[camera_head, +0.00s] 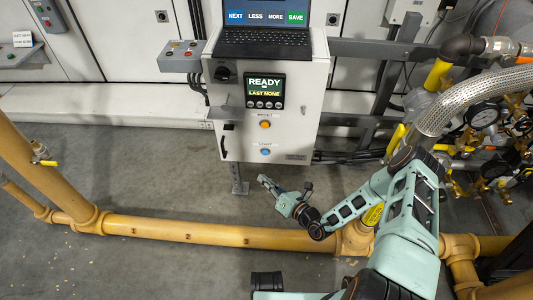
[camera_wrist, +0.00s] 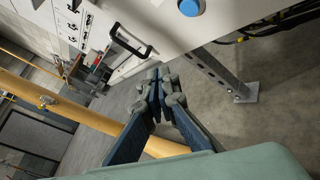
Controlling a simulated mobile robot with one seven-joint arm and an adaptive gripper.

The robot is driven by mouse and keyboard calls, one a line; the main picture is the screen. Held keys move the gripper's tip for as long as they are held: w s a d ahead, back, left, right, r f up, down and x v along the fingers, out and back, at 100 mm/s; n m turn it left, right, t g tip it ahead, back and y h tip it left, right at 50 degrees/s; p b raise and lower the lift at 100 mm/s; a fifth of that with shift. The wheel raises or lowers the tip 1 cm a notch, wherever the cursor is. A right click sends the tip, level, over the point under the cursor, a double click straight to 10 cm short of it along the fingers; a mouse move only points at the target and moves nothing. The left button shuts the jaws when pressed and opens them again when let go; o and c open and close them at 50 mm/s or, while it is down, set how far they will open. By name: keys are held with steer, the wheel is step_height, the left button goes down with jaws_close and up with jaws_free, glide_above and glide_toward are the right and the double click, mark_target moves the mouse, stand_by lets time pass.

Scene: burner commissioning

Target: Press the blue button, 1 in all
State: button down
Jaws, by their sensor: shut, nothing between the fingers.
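The blue button (camera_head: 265,152) is on the lower front of the light grey control cabinet (camera_head: 290,105). It also shows at the top of the wrist view (camera_wrist: 190,7), with nothing touching it. My gripper (camera_head: 263,181) is below the button in the head view, apart from the cabinet. In the wrist view my gripper (camera_wrist: 160,75) has its fingertips together with nothing between them. The cabinet's small screen (camera_head: 265,91) reads READY and LAST NONE. An orange button (camera_head: 265,124) sits above the blue one.
A laptop (camera_head: 265,35) stands on the cabinet. A black handle (camera_head: 224,142) sticks out at its left. A yellow pipe (camera_head: 190,234) crosses the floor in front. A braided hose (camera_head: 470,95) and gauges (camera_head: 483,115) crowd the right. Bare floor lies left of the cabinet leg (camera_head: 238,180).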

mark_target(265, 152)
stand_by(0.3)
steer(key=w+b, duration=0.4)
steer(key=w, duration=0.5)
steer(key=shift+d, duration=0.15)
stand_by(1.3)
steer(key=shift+w+b, duration=0.3)
steer(key=shift+w, duration=0.05)
steer(key=shift+w, duration=0.55)
stand_by(0.9)
steer(key=shift+s+r, duration=0.1)
steer(key=shift+s, duration=0.05)
steer(key=shift+s+p, duration=0.3)
steer(key=shift+s, duration=0.5)
